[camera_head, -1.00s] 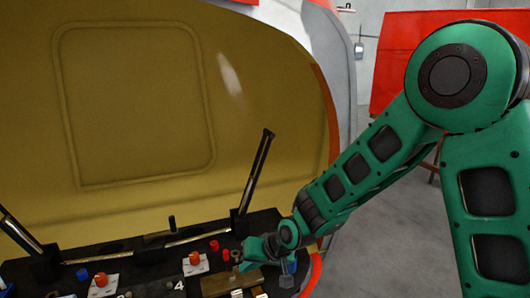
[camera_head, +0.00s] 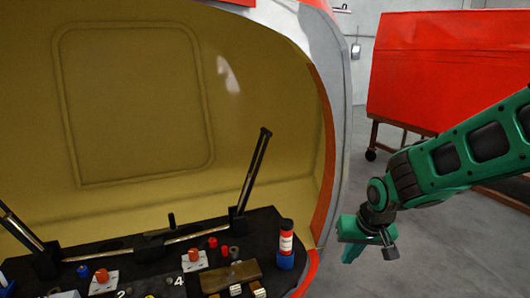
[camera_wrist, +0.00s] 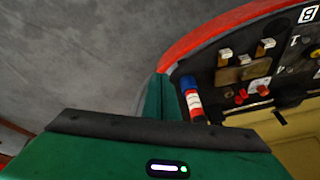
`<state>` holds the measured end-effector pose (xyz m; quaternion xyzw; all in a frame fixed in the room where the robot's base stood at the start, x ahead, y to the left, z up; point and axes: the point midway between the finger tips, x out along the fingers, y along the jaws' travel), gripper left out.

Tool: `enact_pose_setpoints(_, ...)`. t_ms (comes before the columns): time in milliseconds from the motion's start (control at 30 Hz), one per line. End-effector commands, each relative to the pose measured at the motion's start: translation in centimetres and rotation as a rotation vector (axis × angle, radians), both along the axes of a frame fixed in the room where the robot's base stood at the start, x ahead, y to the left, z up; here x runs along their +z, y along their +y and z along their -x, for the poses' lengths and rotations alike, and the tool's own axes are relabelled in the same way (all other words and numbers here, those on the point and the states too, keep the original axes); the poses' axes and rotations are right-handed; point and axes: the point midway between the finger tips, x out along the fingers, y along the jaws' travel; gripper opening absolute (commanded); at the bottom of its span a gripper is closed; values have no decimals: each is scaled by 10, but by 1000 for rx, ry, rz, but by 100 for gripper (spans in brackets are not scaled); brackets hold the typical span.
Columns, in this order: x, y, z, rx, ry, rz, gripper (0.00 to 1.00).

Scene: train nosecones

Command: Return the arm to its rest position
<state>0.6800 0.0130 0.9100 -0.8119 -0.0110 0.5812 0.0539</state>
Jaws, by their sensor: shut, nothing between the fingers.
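My green arm reaches in from the right in the head view. My gripper (camera_head: 352,246) hangs in the air to the right of the yellow shell's edge, apart from the control console (camera_head: 140,262). It is shut and empty. In the wrist view my gripper's green fingers (camera_wrist: 160,98) show above the green housing, with grey floor and the console beyond them. A red, white and blue cylinder (camera_head: 286,243) stands upright at the console's right end; it also shows beside my fingers in the wrist view (camera_wrist: 192,100).
The console carries two upright levers (camera_head: 254,170) and several red and orange knobs (camera_head: 102,276). The red rim (camera_head: 324,215) of the nosecone stands between console and gripper. A red panel (camera_head: 450,65) on a wheeled stand is behind my arm. Grey floor (camera_head: 360,190) around the gripper is open.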

Motion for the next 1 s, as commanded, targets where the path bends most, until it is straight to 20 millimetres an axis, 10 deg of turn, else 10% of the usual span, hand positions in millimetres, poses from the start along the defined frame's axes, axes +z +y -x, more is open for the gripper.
enact_pose_setpoints(200,35,-113,83,-198,116,70,0)
enact_pose_setpoints(400,55,-170,179,-367,241,56,0)
enact_pose_setpoints(633,63,-186,250,-473,334,2,0)
enact_pose_setpoints(1000,64,-186,263,-489,353,-11,0)
